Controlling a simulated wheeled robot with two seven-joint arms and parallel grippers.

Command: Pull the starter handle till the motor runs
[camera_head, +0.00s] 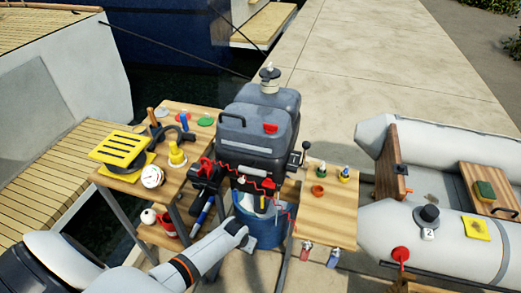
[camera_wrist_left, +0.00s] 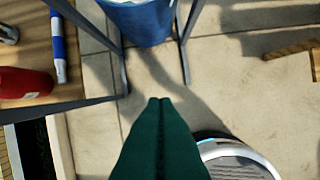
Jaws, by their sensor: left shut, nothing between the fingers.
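The grey outboard motor (camera_head: 258,130) stands upright in the middle of the head view, between two wooden tables. A red grip (camera_head: 270,128) sits on its upper front; I cannot tell for sure whether it is the starter handle. My left arm reaches in from the lower left and ends in front of the blue bucket below the motor. My left gripper (camera_wrist_left: 160,101) shows in the wrist view as dark green fingers, shut and empty, over the pavement. It is apart from the motor. My right gripper is not in view.
A blue bucket (camera_head: 262,229) stands under the motor and shows in the wrist view (camera_wrist_left: 140,22). The left table (camera_head: 190,188) holds a yellow grate (camera_head: 118,148) and several small items. The right table (camera_head: 325,215) holds small bottles. A grey dinghy (camera_head: 450,245) lies at right.

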